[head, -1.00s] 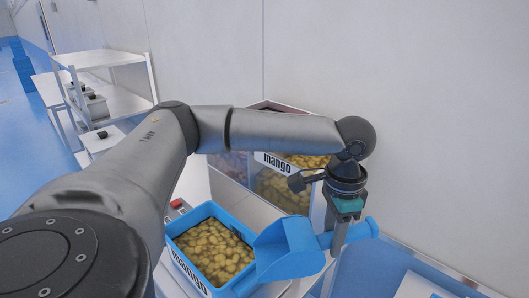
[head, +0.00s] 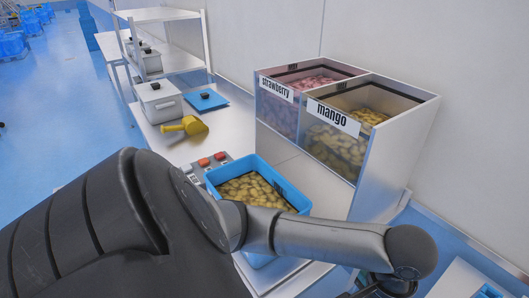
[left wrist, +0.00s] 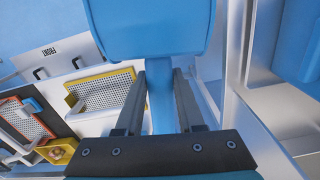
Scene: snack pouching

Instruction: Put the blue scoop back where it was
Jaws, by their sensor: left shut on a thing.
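The blue scoop (left wrist: 150,28) fills the top of the left wrist view. Its handle (left wrist: 162,105) runs down between the two fingers of my left gripper (left wrist: 159,78), which is shut on it. In the head view my left arm reaches across the bottom to the lower right. Its wrist end is at the frame's bottom edge, and the fingers and scoop cannot be made out there. The mango bin (head: 335,148) stands behind the arm, beside the strawberry bin (head: 278,108). My right gripper is not in view.
A blue tub (head: 210,178) of mango pieces sits beside a button panel (head: 205,163). A yellow scoop (head: 190,127), a blue lid (head: 206,101) and a white box (head: 160,103) stand farther back. A yellow-edged mesh tray (left wrist: 105,90) shows in the wrist view.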

